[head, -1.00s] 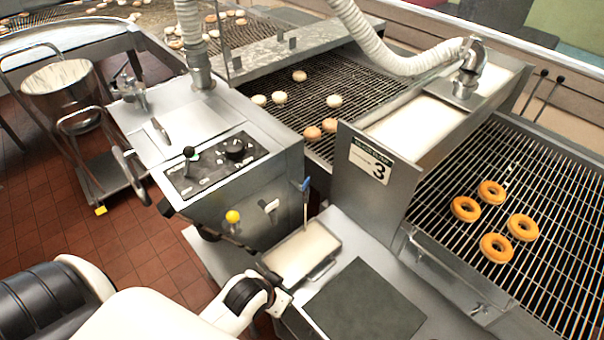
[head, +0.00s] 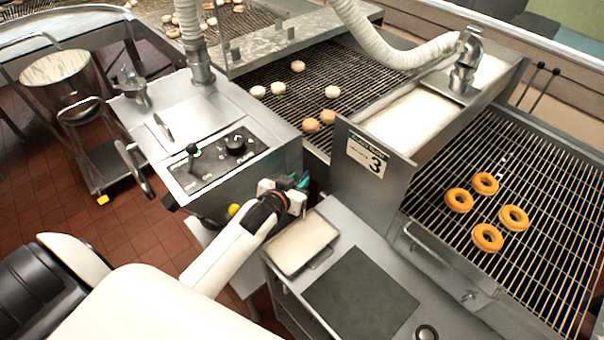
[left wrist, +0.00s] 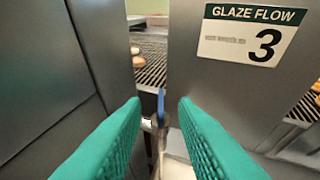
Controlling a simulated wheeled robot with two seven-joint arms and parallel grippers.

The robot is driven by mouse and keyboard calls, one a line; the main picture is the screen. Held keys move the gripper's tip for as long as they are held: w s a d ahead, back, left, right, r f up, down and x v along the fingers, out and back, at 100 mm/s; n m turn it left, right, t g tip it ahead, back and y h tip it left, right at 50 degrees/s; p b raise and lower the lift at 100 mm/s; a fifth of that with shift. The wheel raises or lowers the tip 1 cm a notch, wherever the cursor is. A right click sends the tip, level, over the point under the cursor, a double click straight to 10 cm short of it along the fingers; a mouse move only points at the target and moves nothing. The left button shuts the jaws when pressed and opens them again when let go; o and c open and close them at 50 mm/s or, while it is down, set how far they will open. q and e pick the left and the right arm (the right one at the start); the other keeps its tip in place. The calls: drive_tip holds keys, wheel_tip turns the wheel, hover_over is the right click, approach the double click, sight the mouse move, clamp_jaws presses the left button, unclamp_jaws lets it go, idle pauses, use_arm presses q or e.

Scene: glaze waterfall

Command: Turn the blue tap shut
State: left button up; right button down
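The blue tap (left wrist: 161,107) shows in the left wrist view as a narrow blue handle, upright on a metal pipe, between my fingers and a little beyond their tips. My left gripper (left wrist: 159,101) is open, with one green finger on each side of the handle and visible gaps to it. In the head view my left gripper (head: 297,182) is at the gap between the control cabinet and the numbered panel. There the fingers and wrist mostly hide the tap. My right gripper is not in view.
The "Glaze Flow 3" panel (head: 362,165) stands close right of the gripper, and the control cabinet (head: 240,190) close left. A shallow tray (head: 300,246) of pale glaze lies below. Several doughnuts sit on the right rack (head: 545,215). A dark mat (head: 360,295) is bare.

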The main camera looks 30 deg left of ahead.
sight(304, 178)
use_arm(q)
drive_tip(key=shift+x, duration=1.5)
drive_tip(key=shift+s, duration=0.1)
clamp_jaws()
drive_tip(key=m+h, duration=0.3)
drive_tip(key=shift+a, duration=0.15)
